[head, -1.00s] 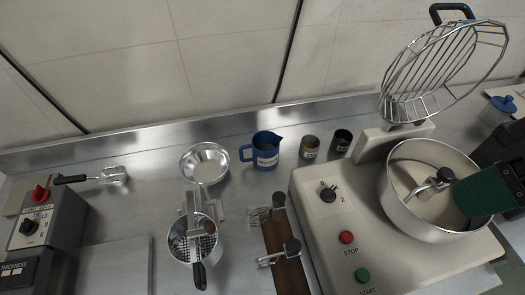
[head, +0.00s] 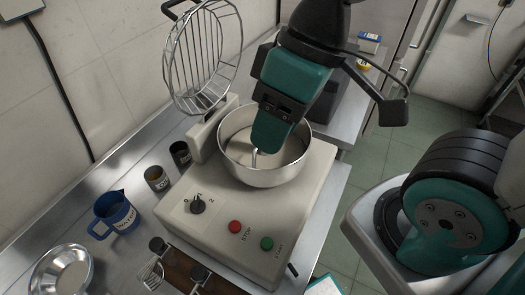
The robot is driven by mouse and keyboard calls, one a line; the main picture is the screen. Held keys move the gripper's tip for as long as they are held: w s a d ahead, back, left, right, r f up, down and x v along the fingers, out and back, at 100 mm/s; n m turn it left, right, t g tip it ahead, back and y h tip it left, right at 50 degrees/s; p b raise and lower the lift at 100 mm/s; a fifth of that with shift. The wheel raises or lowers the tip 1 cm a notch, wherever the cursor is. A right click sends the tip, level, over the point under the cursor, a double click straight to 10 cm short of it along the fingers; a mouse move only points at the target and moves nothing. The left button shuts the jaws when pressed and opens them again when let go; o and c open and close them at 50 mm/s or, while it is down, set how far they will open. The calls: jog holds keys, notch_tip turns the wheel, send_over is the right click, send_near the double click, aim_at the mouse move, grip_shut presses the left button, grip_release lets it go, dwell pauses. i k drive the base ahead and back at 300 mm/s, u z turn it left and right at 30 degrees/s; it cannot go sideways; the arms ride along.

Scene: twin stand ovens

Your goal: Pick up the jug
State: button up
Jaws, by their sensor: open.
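The blue jug (head: 115,213) stands upright on the steel worktop (head: 125,262), left of the mixer. My gripper (head: 269,137) is teal and black, at the end of my arm, over the mixer bowl, well to the right of the jug. It is open and apart from the jug; its fingertips are seen edge-on and hard to separate.
A metal bowl (head: 62,273) is at front left. The mixer (head: 300,195) has its steel bowl (head: 270,178) below my arm and a raised wire guard (head: 202,60).

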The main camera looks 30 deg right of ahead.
aim_at(113, 208)
jog(key=u, duration=1)
jog(key=k, duration=0.55)
jog(key=u, duration=0.65)
